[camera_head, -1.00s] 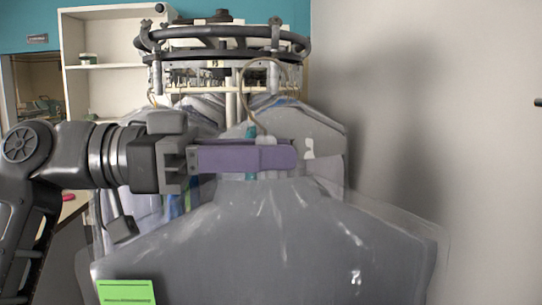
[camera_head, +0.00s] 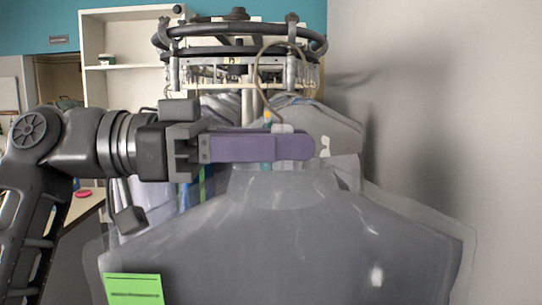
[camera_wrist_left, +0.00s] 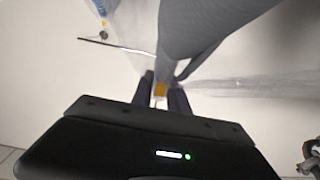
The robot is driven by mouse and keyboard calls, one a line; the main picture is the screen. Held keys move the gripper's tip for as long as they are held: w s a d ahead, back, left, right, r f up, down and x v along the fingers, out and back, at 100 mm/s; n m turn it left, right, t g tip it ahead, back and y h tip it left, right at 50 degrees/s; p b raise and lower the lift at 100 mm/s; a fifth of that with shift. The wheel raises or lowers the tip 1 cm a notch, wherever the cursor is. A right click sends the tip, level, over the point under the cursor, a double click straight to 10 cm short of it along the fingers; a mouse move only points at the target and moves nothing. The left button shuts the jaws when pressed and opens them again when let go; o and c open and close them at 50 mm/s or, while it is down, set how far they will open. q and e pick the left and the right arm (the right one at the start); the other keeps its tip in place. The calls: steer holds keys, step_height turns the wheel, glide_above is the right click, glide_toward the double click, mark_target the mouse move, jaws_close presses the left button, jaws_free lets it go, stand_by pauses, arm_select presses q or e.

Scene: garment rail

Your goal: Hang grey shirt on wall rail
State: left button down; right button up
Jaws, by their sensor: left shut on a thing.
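The grey shirt (camera_head: 290,235) fills the lower middle of the head view, inside a clear plastic cover with a green tag (camera_head: 134,289) at its lower left. My left gripper (camera_head: 300,146), with long purple fingers, is shut on the hanger at the neck and holds the shirt upright. In the left wrist view, grey cloth (camera_wrist_left: 205,25) hangs beyond the fingers (camera_wrist_left: 160,100). My right gripper is not in view. I cannot make out a wall rail.
A round dark rail carousel (camera_head: 240,45) stands behind the shirt, with several covered garments (camera_head: 315,115) below it. White shelves (camera_head: 120,60) stand at the back left, and a counter (camera_head: 85,207) is at the left. The bare wall (camera_head: 440,110) fills the right side.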

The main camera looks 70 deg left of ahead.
arm_select(q)
steer(key=shift+w+d+f+b, duration=0.2)
steer(key=shift+w+f+b, duration=0.1)
steer(key=shift+w+b, duration=0.45)
steer(key=shift+w+d+r, duration=0.15)
steer(key=shift+w, duration=0.1)
steer(key=shift+b+x, duration=0.85)
steer(key=shift+x, duration=0.25)
steer(key=shift+b+x, duration=0.3)
steer(key=shift+x, duration=8.35)
steer(key=p+x, duration=0.5)
steer(key=x, duration=1.2)
steer(key=shift+d+r, duration=0.2)
steer(key=shift+d, duration=0.15)
